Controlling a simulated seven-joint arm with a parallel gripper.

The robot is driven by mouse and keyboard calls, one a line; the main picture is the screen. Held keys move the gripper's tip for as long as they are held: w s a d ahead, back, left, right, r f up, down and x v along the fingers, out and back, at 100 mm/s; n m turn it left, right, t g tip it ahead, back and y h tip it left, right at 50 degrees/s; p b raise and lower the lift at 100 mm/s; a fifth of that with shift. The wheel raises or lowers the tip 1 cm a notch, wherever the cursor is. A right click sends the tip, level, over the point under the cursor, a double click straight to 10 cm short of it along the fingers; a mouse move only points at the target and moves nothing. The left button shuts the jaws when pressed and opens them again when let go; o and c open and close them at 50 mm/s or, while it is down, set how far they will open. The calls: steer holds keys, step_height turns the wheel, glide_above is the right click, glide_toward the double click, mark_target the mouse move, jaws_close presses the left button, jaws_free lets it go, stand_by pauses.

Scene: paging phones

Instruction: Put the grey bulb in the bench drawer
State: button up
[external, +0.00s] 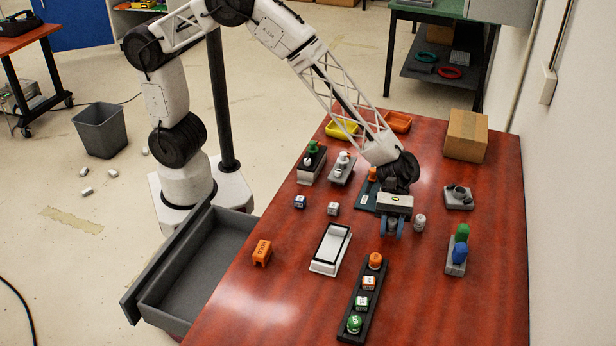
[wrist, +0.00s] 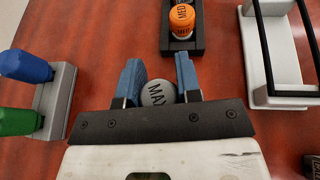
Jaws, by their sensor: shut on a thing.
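The grey bulb (wrist: 157,93), with dark letters "MAX" on it, sits between the two blue fingers of my gripper (wrist: 158,82) in the wrist view. The fingers are shut on it. In the external view my gripper (external: 391,226) points down over the right middle of the red-brown bench, and its fingers mostly hide the bulb. I cannot tell whether the bulb touches the bench top. The bench drawer (external: 165,267) is pulled open at the bench's left side. Its grey inside looks empty, and it lies well to the left of my gripper.
A black tray (external: 371,278) with orange, white and green pieces lies in front of my gripper. A white framed stand (external: 330,250) and an orange block (external: 262,252) lie towards the drawer. A small grey-white piece (external: 420,222) stands just right of my gripper. Blue and green bulbs (external: 460,245) stand further right.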

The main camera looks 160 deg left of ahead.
mark_target(393, 234)
steer(key=shift+w, duration=0.1)
steer(key=shift+w+a, duration=0.2)
steer(key=shift+f, duration=1.8)
steer(key=shift+f, duration=0.15)
steer(key=o, duration=0.9)
steer(key=shift+a+r, duration=0.1)
steer(key=shift+r, duration=0.1)
steer(key=shift+v, duration=3.65)
